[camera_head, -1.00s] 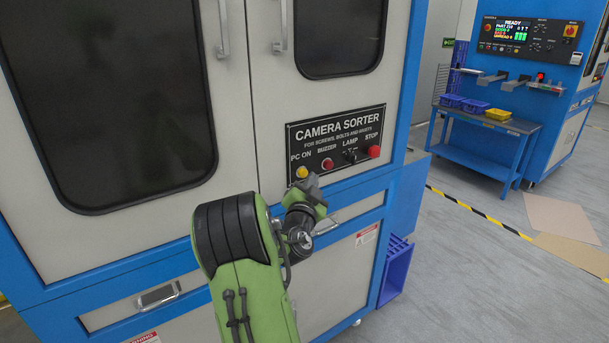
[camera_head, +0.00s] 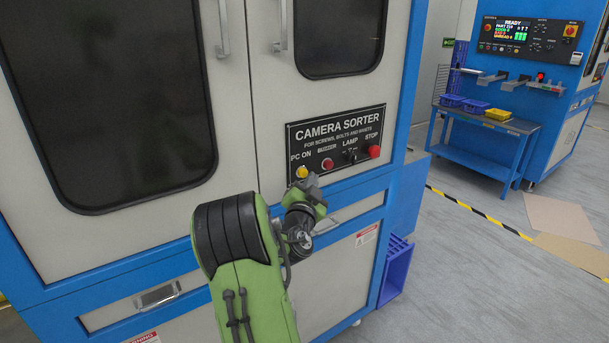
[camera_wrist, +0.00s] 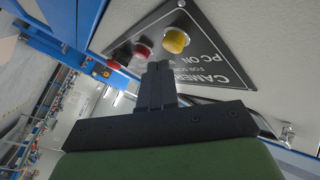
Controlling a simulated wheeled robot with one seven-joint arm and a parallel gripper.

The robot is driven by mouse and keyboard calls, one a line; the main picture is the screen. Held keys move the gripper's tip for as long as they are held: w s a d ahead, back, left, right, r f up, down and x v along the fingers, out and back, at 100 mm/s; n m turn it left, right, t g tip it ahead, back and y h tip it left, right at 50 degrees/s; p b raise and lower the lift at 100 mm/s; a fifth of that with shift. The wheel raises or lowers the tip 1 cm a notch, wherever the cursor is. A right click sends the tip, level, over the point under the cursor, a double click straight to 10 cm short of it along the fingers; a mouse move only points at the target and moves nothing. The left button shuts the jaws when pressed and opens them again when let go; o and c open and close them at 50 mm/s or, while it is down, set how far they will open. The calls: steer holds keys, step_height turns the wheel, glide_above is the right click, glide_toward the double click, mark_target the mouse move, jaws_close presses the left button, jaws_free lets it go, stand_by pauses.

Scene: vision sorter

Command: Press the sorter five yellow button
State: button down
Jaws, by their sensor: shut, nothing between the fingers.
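The yellow button (camera_head: 302,172) is marked PC ON and sits at the left end of the black CAMERA SORTER panel (camera_head: 313,141). In the wrist view the yellow button (camera_wrist: 175,40) stands out from the tilted panel (camera_wrist: 215,62), just beyond and slightly right of my fingertips. My gripper (camera_wrist: 158,66) is shut and empty, its fingers together and pointing at the panel. A small gap seems to lie between the fingertips and the button; contact cannot be made out.
A red buzzer button (camera_head: 327,164), a lamp knob (camera_head: 351,156) and a red stop button (camera_head: 374,151) sit right of the yellow one. A door handle (camera_head: 222,28) is above left. A purple crate (camera_head: 396,270) stands beside the cabinet. A blue table (camera_head: 480,130) is far off.

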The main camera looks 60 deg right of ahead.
steer(key=shift+w+d, duration=0.15)
steer(key=shift+w, duration=0.2)
steer(key=shift+w+d+b, duration=0.2)
steer(key=shift+w+b, duration=0.15)
stand_by(0.5)
stand_by(0.4)
steer(key=shift+s+a+b, duration=0.35)
steer(key=shift+s+b, duration=0.2)
steer(key=shift+s, duration=0.15)
steer(key=s, duration=0.1)
steer(key=s+a+b, duration=0.1)
steer(key=s, duration=0.1)
steer(key=s+a, duration=0.1)
steer(key=shift+s+a, duration=0.15)
steer(key=shift+s, duration=0.1)
steer(key=shift+w+a, duration=0.1)
stand_by(0.6)
